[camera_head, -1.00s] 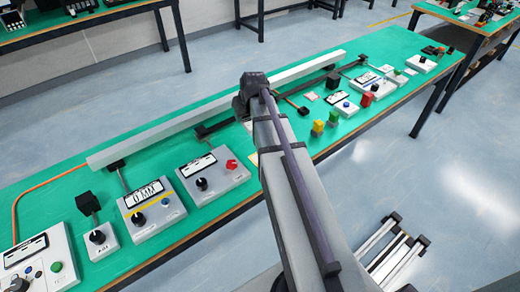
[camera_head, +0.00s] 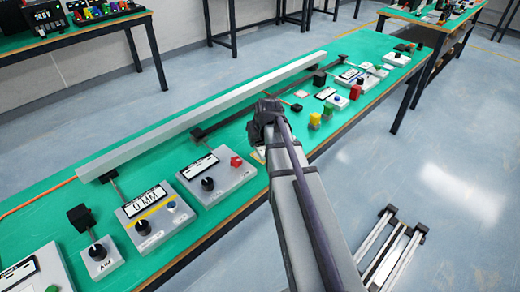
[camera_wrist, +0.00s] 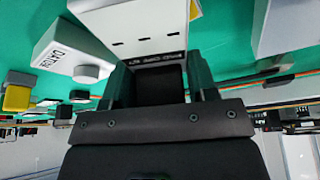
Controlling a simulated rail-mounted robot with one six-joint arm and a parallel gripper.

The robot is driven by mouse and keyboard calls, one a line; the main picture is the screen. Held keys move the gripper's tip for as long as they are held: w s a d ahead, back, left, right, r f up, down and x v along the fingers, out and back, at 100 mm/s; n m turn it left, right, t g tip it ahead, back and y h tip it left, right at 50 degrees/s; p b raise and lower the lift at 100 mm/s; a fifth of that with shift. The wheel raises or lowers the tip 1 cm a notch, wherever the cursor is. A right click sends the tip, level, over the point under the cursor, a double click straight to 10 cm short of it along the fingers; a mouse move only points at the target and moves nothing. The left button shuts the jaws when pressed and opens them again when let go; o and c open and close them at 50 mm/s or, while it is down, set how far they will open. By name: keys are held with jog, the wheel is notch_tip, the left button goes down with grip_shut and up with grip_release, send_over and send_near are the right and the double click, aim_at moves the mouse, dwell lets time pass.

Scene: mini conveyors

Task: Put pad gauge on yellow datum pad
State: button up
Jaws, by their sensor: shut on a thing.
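In the wrist view my gripper (camera_wrist: 158,82) is shut on a pale block with a dark label strip (camera_wrist: 155,42), which I take to be the pad gauge. Its label is upside down and hard to read. In the head view my gripper (camera_head: 265,110) is over the green bench, and my arm hides what it holds. A small yellow block (camera_head: 314,119) stands on the bench to its right. I cannot tell if this is the yellow datum pad. The wrist view shows a yellow piece (camera_wrist: 17,98) at the left and a white block marked DATUM (camera_wrist: 72,55).
A long grey rail (camera_head: 215,105) runs along the bench's back. Boxes with dials, one reading 0 MM (camera_head: 152,212), stand at the near left. A green block (camera_head: 328,110) and a red block (camera_head: 355,92) stand to the right of my arm. Some green bench top between is free.

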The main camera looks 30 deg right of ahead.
notch_tip(320, 180, down, 2)
jog(key=shift+f+b, duration=0.15)
jog(key=shift+b, duration=0.2)
jog(key=shift+r+p, duration=0.3)
jog(key=shift+f, duration=0.25)
jog(key=o, duration=0.7)
jog(key=shift+r, duration=0.1)
jog(key=p+v, duration=1.1)
jog(key=v, duration=0.2)
jog(key=s+a+f+n+g, duration=0.1)
jog(key=s+a+g, duration=0.1)
jog(key=s+a, duration=0.55)
jog(key=s+a+f+g, duration=0.15)
jog(key=s+a, duration=0.25)
jog(key=a, duration=0.6)
jog(key=shift+g, duration=0.45)
jog(key=r+p, duration=0.1)
jog(key=r, duration=0.1)
jog(key=r+p, duration=0.1)
jog(key=p, duration=0.1)
jog(key=r+p, duration=0.2)
jog(key=shift+w+a+r, duration=0.1)
jog(key=shift+w+r, duration=0.3)
